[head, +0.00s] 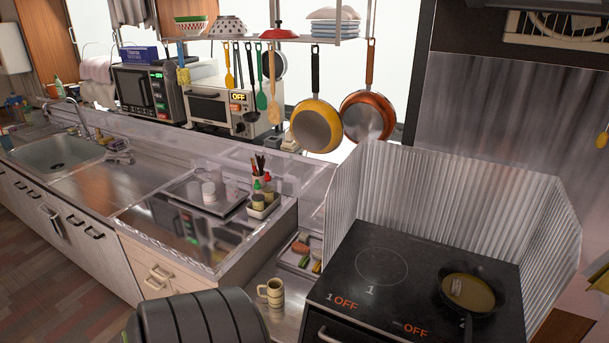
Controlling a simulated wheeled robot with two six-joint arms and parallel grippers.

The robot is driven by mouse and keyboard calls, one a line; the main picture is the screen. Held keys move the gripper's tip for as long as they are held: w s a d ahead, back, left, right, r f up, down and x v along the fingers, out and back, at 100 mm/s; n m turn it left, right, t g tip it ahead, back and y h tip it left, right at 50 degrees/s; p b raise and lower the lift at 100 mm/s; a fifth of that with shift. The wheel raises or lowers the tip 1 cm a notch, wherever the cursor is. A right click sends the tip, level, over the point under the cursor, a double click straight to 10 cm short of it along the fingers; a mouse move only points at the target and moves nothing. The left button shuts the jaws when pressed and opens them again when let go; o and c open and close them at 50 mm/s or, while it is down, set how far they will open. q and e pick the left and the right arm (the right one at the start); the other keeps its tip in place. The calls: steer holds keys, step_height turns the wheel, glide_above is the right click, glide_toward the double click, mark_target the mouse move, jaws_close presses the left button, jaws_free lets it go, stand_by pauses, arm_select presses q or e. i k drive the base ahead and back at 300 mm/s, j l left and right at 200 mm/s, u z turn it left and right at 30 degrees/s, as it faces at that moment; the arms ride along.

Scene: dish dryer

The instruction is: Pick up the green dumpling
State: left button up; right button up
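A small grey tray (283,262) sits on the low counter left of the stove and holds several small food-like pieces. One is a reddish-brown piece (300,247), and nearer the front is a small green piece (304,262). The pieces are too small to tell whether the green one is a dumpling, and I see no other clear green dumpling. Neither of my grippers is in view.
A beige mug (271,292) stands just in front of the tray. The black stove (400,290), with a pan (468,292) on it and a corrugated metal guard (450,195) behind, is to the right. A condiment caddy (263,208) stands on the higher counter behind.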

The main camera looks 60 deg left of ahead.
mark_target(303, 260)
steer(key=u, duration=2)
steer(key=i+j+z, duration=0.25)
steer(key=j, duration=0.15)
